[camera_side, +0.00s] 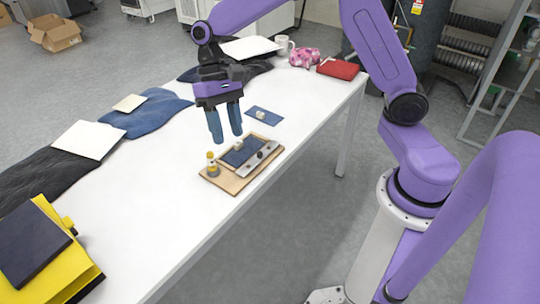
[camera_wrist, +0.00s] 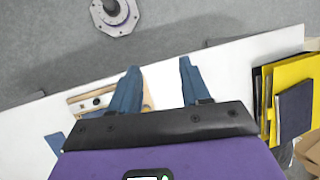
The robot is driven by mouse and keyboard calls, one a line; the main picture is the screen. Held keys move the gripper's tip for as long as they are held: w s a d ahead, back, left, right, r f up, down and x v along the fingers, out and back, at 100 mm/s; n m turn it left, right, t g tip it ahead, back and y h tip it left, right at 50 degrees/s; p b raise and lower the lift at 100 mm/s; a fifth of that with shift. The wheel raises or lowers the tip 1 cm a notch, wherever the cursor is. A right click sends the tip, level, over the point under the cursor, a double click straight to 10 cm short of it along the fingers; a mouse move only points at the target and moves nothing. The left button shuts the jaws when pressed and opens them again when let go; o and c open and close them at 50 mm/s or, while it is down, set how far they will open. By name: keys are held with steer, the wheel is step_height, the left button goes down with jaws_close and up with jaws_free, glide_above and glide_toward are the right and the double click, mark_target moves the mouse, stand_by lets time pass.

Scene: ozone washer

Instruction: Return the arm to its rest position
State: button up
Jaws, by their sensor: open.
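My gripper (camera_side: 226,124) is in the air above the white table, a little behind and to the left of a wooden board in the side view. Its two blue fingers are apart, with nothing visible between them. In the wrist view my gripper (camera_wrist: 158,88) also shows its fingers spread wide. The wooden board (camera_side: 213,180) carries a dark blue panel, a metal plate (camera_side: 264,156) and a small yellow bottle (camera_side: 211,164). In the wrist view the board (camera_wrist: 149,96) is partly hidden behind one finger.
A blue mat (camera_side: 273,120) with a small white block (camera_side: 260,115) lies behind the board. A red pouch (camera_side: 339,68), a pink patterned item (camera_side: 304,57) and a mug (camera_side: 284,45) stand at the far end. Yellow and dark folders (camera_side: 82,275) lie at the near left.

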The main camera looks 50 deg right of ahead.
steer(key=s+d+n+t, duration=0.1)
steer(key=s+n, duration=0.3)
steer(key=s, duration=0.4)
steer(key=s+d+r+n+t+h, duration=0.1)
steer(key=s+d+n+t, duration=0.1)
steer(key=s+d+n, duration=0.2)
steer(key=s+d+r+n+t+h, duration=0.1)
steer(key=s+d+n, duration=0.2)
steer(key=s, duration=0.8)
steer(key=shift+s+n, duration=0.3)
steer(key=shift+n, duration=0.8)
